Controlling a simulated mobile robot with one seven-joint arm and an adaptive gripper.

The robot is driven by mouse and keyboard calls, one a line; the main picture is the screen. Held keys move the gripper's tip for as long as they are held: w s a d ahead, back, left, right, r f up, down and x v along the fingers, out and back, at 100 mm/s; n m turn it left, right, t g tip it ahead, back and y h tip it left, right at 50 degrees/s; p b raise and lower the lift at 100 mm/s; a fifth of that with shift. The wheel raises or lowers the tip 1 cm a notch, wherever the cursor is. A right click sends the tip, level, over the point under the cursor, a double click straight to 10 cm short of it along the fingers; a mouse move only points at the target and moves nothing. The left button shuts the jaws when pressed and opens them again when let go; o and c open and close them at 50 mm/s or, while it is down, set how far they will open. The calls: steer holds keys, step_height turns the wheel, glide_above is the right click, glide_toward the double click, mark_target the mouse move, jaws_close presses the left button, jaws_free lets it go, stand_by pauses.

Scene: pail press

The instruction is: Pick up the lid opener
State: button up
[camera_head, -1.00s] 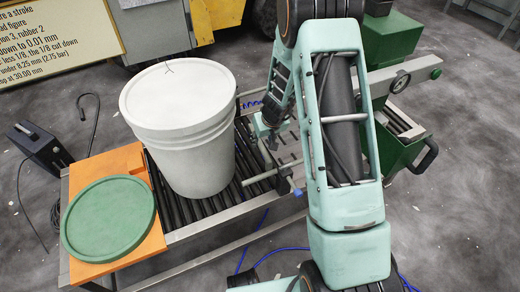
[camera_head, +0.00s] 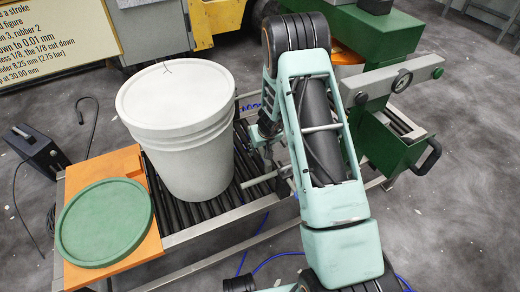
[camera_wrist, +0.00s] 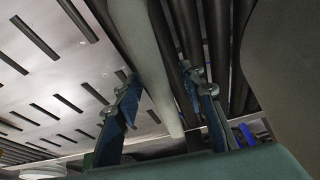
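I cannot make out the lid opener for certain in either view. My gripper (camera_wrist: 165,105) has two blue fingers spread apart in the wrist view. A long pale bar (camera_wrist: 158,70) runs between and beyond them; I cannot tell whether it is a tool or the conveyor's rail, and no grip on it shows. In the head view my arm mostly hides the gripper, low over the conveyor's edge to the right of the white pail (camera_head: 190,150). A grey rod (camera_head: 259,179) lies there. The pail stands upright with its pale lid (camera_head: 175,95) on top.
A green round lid (camera_head: 104,222) lies on an orange board (camera_head: 148,245) at the conveyor's left end. The roller conveyor (camera_head: 170,212) runs under the pail. A green press with a gauge (camera_head: 402,81) stands right, behind my arm. A black box (camera_head: 38,146) is on the floor.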

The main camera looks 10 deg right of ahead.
jaws_close()
step_height(320, 180, up, 10)
steer(key=p, duration=0.3)
steer(key=shift+p, duration=0.35)
